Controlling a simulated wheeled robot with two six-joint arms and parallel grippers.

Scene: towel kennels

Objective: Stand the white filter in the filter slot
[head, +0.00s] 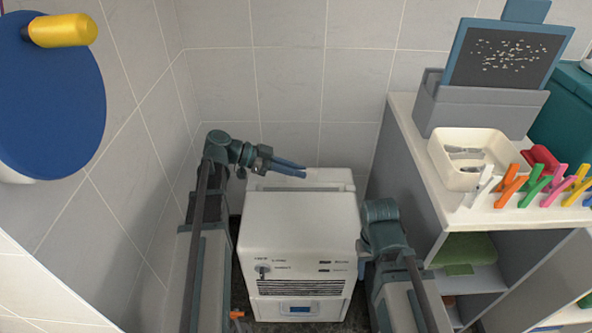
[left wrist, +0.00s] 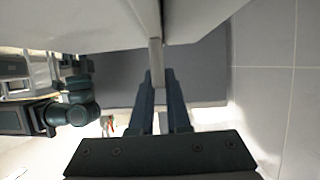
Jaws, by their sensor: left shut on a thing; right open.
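My left gripper (head: 303,173) is over the back of the white machine's top (head: 300,215). In the left wrist view its fingers (left wrist: 158,85) are shut on a thin pale piece (left wrist: 156,55), which I take to be the white filter's edge or tab. Pale bodies lie on both sides of this piece. In the head view a low white ridge runs along the machine's back edge; I cannot tell filter from housing there, nor how deep the filter sits in the slot. My right gripper (head: 361,268) is low by the machine's right side, mostly hidden by its arm, and open.
A cabinet (head: 430,190) at right bears a grey holder with a blue-framed dark speckled panel (head: 505,58), a cream tray (head: 437,155) and several coloured clips. A blue disc (head: 50,95) with a yellow knob is at upper left. Tiled walls close in behind the machine.

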